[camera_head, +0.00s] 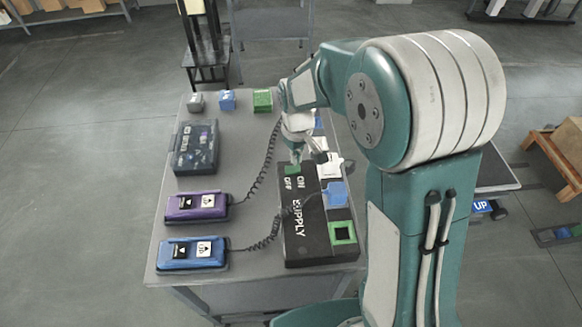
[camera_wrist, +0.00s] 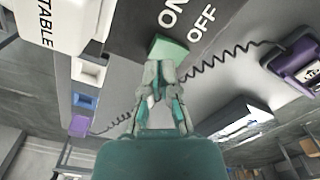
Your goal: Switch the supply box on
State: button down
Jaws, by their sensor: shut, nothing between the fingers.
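The supply box (camera_head: 305,235) is a long black box marked SUPPLY, lying on the right part of the grey table. Its green switch (camera_head: 292,170) sits at the far end beside the ON and OFF lettering. The switch also shows in the wrist view (camera_wrist: 167,52) as a green block with a sloped face. My gripper (camera_head: 296,158) points down over that end of the box. In the wrist view my gripper (camera_wrist: 156,72) is shut and empty, with its fingertips at the edge of the switch. I cannot tell whether they touch it or which way it is set.
Purple (camera_head: 197,206) and blue (camera_head: 192,253) handsets with coiled cords lie on the left of the table. A dark case (camera_head: 195,148) lies behind them. Small grey (camera_head: 196,102), blue (camera_head: 227,99) and green (camera_head: 262,100) blocks line the back edge. The table middle has bare room.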

aim_at(297, 167)
jog(key=shift+f, duration=1.25)
dwell(0.7)
jog(key=shift+r, duration=3.55)
jog(key=shift+s+d+r, duration=0.15)
jog(key=shift+r, duration=0.1)
jog(key=s+d+r+m+t, duration=0.2)
jog(key=s+d+r, duration=0.1)
jog(key=s, duration=0.4)
jog(key=s+d+r+m+t, duration=0.1)
jog(key=s+d+r+m, duration=0.1)
jog(key=s+r, duration=0.3)
jog(key=s+d+r+m+t, duration=0.2)
jog(key=s+d+r, duration=0.2)
jog(key=s, duration=0.5)
jog(key=shift+r+t, duration=0.3)
